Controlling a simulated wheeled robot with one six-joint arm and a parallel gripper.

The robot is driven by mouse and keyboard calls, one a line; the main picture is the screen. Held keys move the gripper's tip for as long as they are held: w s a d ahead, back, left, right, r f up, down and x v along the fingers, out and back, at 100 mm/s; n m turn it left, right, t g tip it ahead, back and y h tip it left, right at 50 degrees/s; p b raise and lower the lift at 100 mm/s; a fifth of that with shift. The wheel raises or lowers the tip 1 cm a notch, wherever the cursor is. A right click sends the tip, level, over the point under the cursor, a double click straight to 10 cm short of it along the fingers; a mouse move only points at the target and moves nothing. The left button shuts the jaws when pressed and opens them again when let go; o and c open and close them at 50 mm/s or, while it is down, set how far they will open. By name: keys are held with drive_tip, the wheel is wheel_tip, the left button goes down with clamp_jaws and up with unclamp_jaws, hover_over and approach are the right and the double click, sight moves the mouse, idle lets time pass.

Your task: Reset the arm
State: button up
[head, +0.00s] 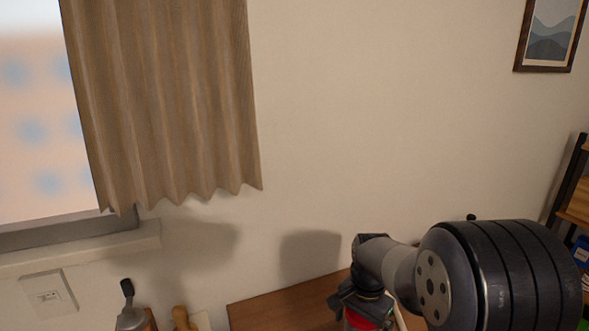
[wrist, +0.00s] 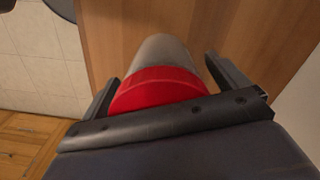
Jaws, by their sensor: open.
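My gripper (wrist: 165,92) is open, with one finger on each side of a spice dispenser that has a red cap (wrist: 158,88) and a grey-beige body (wrist: 162,50). I cannot tell whether the fingers touch it. In the head view my gripper (head: 362,298) hangs at the lower middle, at the end of my arm. The red of the dispenser (head: 358,320) shows just below it, cut off by the bottom edge. The dispenser's base is hidden from both views.
A brown wooden surface (head: 285,295) lies beside my gripper, against the pale wall (head: 350,130). A dispenser with a dark handle (head: 130,312) and a wooden item (head: 182,318) stand at the lower left. A shelf (head: 575,205) stands at the right. The space above is clear.

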drive_tip(key=shift+r, duration=1.65)
